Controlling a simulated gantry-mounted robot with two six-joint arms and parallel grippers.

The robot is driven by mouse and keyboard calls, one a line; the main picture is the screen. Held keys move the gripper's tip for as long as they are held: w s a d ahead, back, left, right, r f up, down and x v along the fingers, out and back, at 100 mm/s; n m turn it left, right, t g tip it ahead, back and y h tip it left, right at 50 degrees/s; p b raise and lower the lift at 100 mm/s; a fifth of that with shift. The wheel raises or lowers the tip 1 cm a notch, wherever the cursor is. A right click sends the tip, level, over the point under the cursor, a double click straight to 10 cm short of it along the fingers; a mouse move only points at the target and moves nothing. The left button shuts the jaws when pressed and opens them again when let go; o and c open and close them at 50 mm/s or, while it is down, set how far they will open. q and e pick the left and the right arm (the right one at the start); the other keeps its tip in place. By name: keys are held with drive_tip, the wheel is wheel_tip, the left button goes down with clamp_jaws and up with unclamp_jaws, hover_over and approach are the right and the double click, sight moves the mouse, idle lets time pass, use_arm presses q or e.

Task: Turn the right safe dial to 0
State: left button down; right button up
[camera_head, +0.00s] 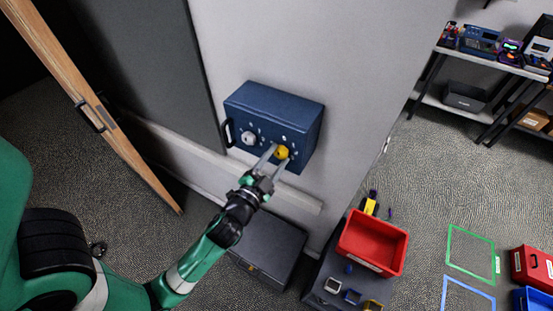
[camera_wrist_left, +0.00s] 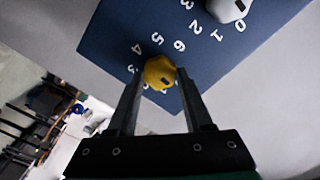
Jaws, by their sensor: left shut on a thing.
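The blue safe (camera_head: 265,100) is on the grey wall and also shows in the left wrist view (camera_wrist_left: 112,42). The right dial is a yellow knob (camera_head: 282,152) on its front. The left dial is a white knob (camera_head: 249,137). My left gripper (camera_head: 274,157) is shut on the yellow dial, one finger on each side. In the left wrist view, the yellow dial (camera_wrist_left: 159,73) shows a dark mark on its face, between the fingertips (camera_wrist_left: 160,84). My right gripper is out of view.
A dark box (camera_head: 268,250) stands on the floor below the safe. A red bin (camera_head: 372,243) stands to its right with small devices nearby. A wooden door edge (camera_head: 95,110) is at left. Shelves (camera_head: 490,65) stand at the upper right.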

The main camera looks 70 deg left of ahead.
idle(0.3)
use_arm(q)
drive_tip(key=shift+c, duration=1.5)
unclamp_jaws()
drive_tip(key=b+v, duration=0.2)
drive_tip(key=v, duration=0.9)
drive_tip(key=shift+s+d+b, duration=0.2)
drive_tip(key=shift+s+b, duration=0.1)
